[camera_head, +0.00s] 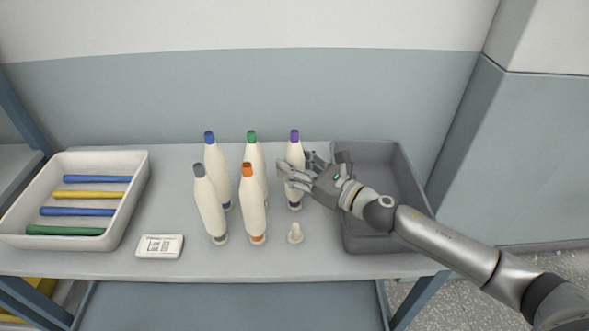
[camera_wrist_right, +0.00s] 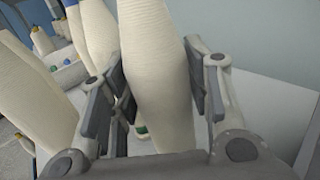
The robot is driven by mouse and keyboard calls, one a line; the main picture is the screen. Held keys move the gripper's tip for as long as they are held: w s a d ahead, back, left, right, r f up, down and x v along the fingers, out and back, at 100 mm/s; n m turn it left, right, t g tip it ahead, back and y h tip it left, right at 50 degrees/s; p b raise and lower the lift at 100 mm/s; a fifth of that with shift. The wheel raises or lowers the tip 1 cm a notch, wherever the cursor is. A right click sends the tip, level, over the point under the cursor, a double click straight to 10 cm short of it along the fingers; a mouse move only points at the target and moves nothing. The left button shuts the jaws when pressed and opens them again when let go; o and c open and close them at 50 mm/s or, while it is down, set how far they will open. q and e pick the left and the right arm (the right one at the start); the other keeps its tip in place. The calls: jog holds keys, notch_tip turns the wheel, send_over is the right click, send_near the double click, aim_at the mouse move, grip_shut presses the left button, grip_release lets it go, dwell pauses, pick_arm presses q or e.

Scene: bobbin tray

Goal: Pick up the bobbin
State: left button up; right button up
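The cream bobbin with the purple top (camera_head: 294,148) stands upright on the table at the back right of the group. My right gripper (camera_head: 301,172) is at its upper body, with one finger on either side. In the right wrist view the cream bobbin (camera_wrist_right: 152,60) fills the space between the fingers of the right gripper (camera_wrist_right: 155,80). The fingers look spread around it, with the pads close to its sides. Firm contact cannot be made out. My left gripper is not in view.
Other bobbins with blue (camera_head: 214,160), green (camera_head: 253,150), grey (camera_head: 209,205) and orange (camera_head: 253,205) tops stand close by. A grey bin (camera_head: 372,246) is at the right. A small cream piece (camera_head: 295,234), a white label box (camera_head: 160,246) and a white tray (camera_head: 122,215) of coloured rods are also there.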

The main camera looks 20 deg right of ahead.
jog(key=c, duration=0.5)
jog(key=shift+r, duration=0.15)
